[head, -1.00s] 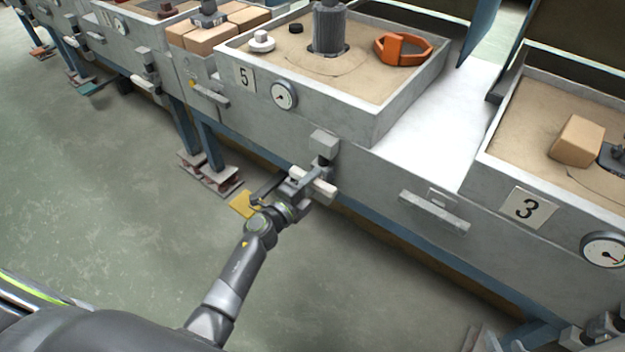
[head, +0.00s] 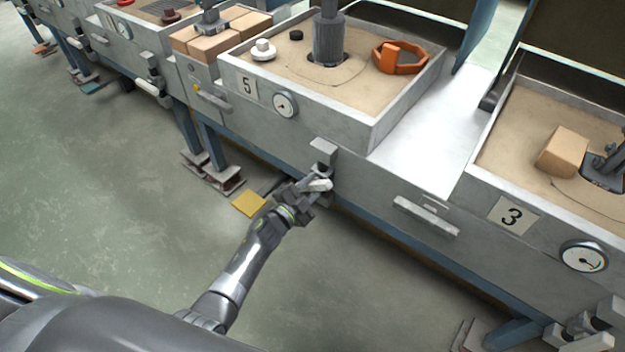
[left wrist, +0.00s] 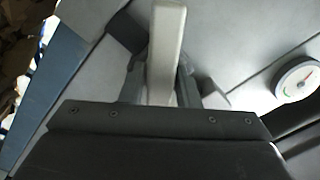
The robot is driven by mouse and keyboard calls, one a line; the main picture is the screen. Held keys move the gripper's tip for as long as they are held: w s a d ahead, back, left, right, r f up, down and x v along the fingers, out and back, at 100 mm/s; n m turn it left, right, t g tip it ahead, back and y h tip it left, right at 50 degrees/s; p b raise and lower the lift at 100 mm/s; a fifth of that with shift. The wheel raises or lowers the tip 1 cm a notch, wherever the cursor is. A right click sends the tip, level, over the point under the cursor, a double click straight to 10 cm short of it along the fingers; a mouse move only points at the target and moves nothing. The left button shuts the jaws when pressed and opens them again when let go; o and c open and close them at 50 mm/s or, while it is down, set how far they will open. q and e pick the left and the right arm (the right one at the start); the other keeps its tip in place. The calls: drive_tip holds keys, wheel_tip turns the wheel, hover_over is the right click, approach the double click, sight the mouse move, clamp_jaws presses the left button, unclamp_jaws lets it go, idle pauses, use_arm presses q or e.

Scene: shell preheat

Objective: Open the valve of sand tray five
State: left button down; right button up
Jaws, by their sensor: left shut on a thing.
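Sand tray five (head: 345,122) is a grey box of sand with a number 5 plate (head: 248,86) and a round gauge (head: 285,105) on its front. Below its front edge is a valve with a grey block (head: 323,153) and a pale lever handle (head: 321,184). My left gripper (head: 310,188) is shut on this handle. In the left wrist view the pale handle (left wrist: 166,45) stands between the two dark fingers, and a gauge (left wrist: 297,80) shows at the right. The gripper hides part of the handle. My right gripper is not in view.
Sand tray three (head: 480,190) is at the right, with its own gauge (head: 584,257). A yellow plate (head: 248,204) is on the floor beyond my gripper. The floor at left is open.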

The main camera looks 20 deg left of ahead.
use_arm(q)
drive_tip(key=n+p, duration=0.2)
drive_tip(key=n, duration=0.1)
drive_tip(key=shift+r+n, duration=0.15)
drive_tip(key=shift+n, duration=0.25)
drive_tip(key=n+p, duration=0.2)
drive_tip(key=n, duration=0.2)
drive_tip(key=shift+f+n+p, duration=0.2)
drive_tip(key=shift+n+p, duration=0.4)
drive_tip(key=shift+n, duration=0.5)
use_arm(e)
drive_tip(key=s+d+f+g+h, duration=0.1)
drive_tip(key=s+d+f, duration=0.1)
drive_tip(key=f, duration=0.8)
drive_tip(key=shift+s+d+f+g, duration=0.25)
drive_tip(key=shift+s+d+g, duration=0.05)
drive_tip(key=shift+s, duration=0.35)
use_arm(q)
drive_tip(key=c, duration=1.2)
unclamp_jaws()
drive_tip(key=shift+c, duration=0.2)
drive_tip(key=shift+s, duration=0.1)
